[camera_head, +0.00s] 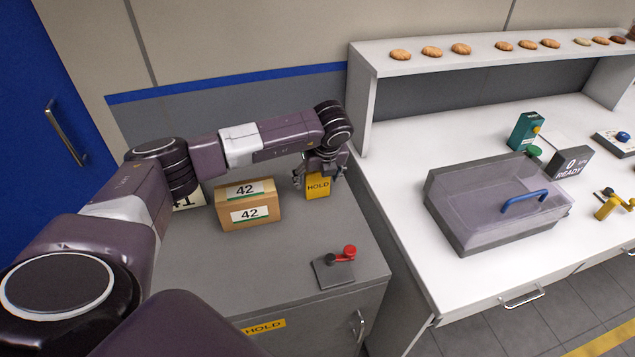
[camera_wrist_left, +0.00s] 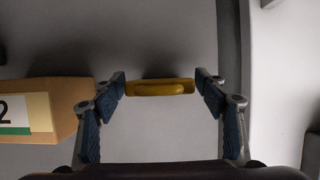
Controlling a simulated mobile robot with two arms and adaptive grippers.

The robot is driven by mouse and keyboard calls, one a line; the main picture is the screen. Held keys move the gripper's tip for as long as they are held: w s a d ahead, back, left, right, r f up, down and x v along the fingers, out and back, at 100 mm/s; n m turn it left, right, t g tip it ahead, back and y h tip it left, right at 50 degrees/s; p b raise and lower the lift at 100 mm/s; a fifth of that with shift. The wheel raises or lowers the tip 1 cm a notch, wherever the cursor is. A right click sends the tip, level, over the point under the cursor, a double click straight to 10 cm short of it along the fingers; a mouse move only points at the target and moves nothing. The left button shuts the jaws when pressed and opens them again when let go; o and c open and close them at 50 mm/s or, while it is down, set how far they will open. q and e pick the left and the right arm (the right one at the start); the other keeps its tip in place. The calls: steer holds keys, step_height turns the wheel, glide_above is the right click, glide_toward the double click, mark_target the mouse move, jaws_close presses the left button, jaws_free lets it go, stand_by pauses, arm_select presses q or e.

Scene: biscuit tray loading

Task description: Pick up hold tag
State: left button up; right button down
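The yellow hold tag (camera_head: 318,188) stands on the grey cabinet top, its "HOLD" lettering facing me. In the left wrist view it shows from above as a yellow bar (camera_wrist_left: 160,88). My left gripper (camera_head: 320,172) reaches down over the tag from above. In the wrist view its two blue-padded fingers (camera_wrist_left: 161,90) are spread on either side of the tag, with narrow gaps at both ends. The gripper is open, and the tag appears unheld. My right gripper is in neither view.
A cardboard box marked 42 (camera_head: 249,208) stands just left of the tag. A red-and-black lever device (camera_head: 336,268) sits nearer the front of the cabinet top (camera_head: 230,285). The white counter (camera_head: 400,200) with a lidded tray (camera_head: 470,240) rises close on the right.

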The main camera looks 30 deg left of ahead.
arm_select(q)
steer(key=c, duration=0.9)
steer(key=shift+o, duration=0.2)
steer(key=shift+r, duration=0.1)
